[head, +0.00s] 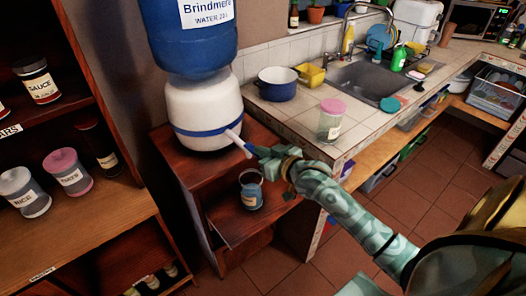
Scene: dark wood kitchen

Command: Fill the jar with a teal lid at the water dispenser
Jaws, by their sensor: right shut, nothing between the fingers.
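The water dispenser (203,108) is a white body with a blue band under a large blue bottle (196,45), on a dark wood stand. Its tap (235,140) sticks out at the front right. A jar (251,192) with a blue label and no lid on it stands upright on the stand's lower ledge, below the tap. A teal disc, which looks like a lid (390,104), lies on the counter by the sink. My right gripper (252,151) is shut and empty at the tap's tip, above the jar; contact is unclear. My left gripper is out of view.
A pink-lidded jar (330,122) stands at the tiled counter's near corner. A blue pot (277,84) and yellow container (311,75) sit behind it, left of the sink (372,78). Shelves with labelled jars (68,171) stand at the left. The floor (405,195) is clear.

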